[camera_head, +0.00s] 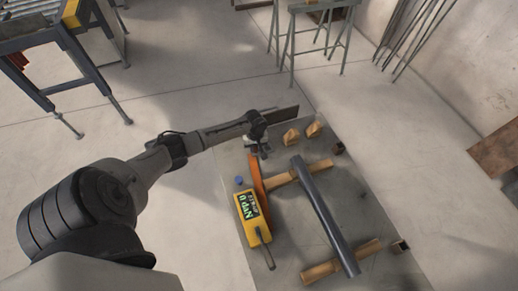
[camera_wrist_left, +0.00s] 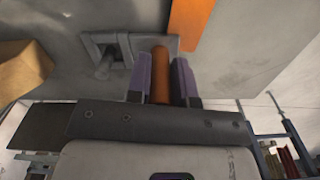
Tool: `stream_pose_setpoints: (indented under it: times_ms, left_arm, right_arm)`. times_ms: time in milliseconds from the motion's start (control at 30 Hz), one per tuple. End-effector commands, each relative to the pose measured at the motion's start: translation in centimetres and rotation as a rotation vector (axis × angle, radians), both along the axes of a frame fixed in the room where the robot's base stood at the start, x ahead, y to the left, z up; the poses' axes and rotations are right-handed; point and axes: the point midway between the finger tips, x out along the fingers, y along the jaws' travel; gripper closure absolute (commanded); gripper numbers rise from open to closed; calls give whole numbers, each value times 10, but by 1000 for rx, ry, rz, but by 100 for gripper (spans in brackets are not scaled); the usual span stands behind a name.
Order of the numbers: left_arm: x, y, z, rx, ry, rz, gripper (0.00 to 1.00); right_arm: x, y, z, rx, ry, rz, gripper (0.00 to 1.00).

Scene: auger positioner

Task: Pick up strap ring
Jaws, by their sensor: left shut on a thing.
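My left gripper (camera_wrist_left: 162,65) is shut on an orange rounded piece, which I take to be the strap ring (camera_wrist_left: 160,75), between its two purple-grey fingers. In the head view the left gripper (camera_head: 264,152) is at the upper end of an orange strap (camera_head: 257,178). A part of this strap also shows at the top of the wrist view (camera_wrist_left: 196,25). The ring is too small and too covered to make out in the head view. My right gripper is not in view.
A yellow box with a green display (camera_head: 250,213) lies beside the strap. A dark grey pipe (camera_head: 322,210) lies across two wooden beams. Wooden wedges (camera_head: 291,137) and a small blue object (camera_head: 239,181) are near the gripper. A grey bracket (camera_wrist_left: 108,52) is beside the fingers.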

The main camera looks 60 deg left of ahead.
Motion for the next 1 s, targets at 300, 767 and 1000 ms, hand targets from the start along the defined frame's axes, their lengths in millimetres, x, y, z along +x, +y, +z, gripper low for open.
stream_pose_setpoints:
  times_ms: [300, 767, 1000]
  left_arm:
    - [0, 0, 0, 0, 0, 0, 100]
    - [1, 0, 31, 0, -3, -1, 100]
    - [18, -23, 59, -3, -5, -1, 100]
  right_arm:
    - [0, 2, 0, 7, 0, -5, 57]
    - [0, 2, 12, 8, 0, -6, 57]
    - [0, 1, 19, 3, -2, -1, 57]
